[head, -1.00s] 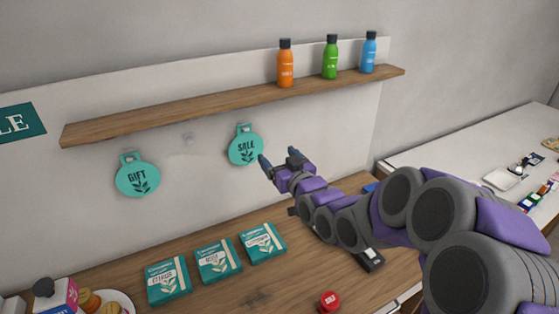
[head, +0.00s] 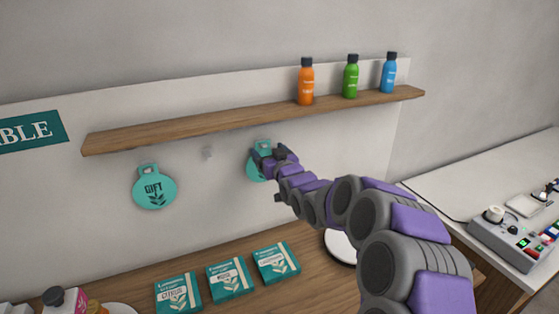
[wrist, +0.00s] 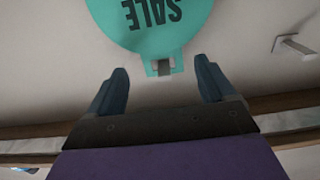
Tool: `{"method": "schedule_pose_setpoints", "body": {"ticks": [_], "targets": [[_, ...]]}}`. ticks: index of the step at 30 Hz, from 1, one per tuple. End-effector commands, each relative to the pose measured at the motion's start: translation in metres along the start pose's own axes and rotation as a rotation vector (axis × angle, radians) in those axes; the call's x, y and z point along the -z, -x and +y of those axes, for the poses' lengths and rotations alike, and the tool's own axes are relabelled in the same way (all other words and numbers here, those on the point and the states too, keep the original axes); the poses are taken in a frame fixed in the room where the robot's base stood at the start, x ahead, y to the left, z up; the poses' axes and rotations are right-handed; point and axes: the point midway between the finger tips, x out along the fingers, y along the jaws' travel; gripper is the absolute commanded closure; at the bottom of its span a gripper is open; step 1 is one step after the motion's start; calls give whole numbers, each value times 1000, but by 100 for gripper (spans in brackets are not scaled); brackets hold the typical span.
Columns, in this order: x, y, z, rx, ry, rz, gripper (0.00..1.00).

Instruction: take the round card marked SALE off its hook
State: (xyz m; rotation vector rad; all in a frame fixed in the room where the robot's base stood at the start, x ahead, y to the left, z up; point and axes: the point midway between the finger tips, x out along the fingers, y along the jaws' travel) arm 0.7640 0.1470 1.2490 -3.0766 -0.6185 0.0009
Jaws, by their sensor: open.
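The round teal SALE card (wrist: 158,22) hangs on its hook against the wall panel. In the wrist view it appears upside down, with its tab (wrist: 160,66) and the hook between and just beyond my fingertips. My gripper (wrist: 160,88) is open, one finger on each side of the tab's line, holding nothing. In the head view my gripper (head: 266,155) covers much of the SALE card (head: 257,172), and its lettering is hidden there. I cannot tell how far the fingers are from the card in depth.
A teal GIFT card (head: 154,188) hangs to the left, with an empty hook (head: 208,153) between the cards. A wooden shelf (head: 200,121) with three bottles runs above. Several teal boxes (head: 230,281) stand on the counter below. A bare hook (wrist: 296,45) shows in the wrist view.

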Motion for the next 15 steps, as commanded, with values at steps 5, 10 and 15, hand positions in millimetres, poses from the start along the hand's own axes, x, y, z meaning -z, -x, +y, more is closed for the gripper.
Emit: {"method": "schedule_pose_setpoints", "body": {"ticks": [5,10,15], "targets": [[0,-16,4,1,-1,0,17],[2,-20,11,-1,-8,4,17],[2,-22,12,-1,-9,5,17]]}}
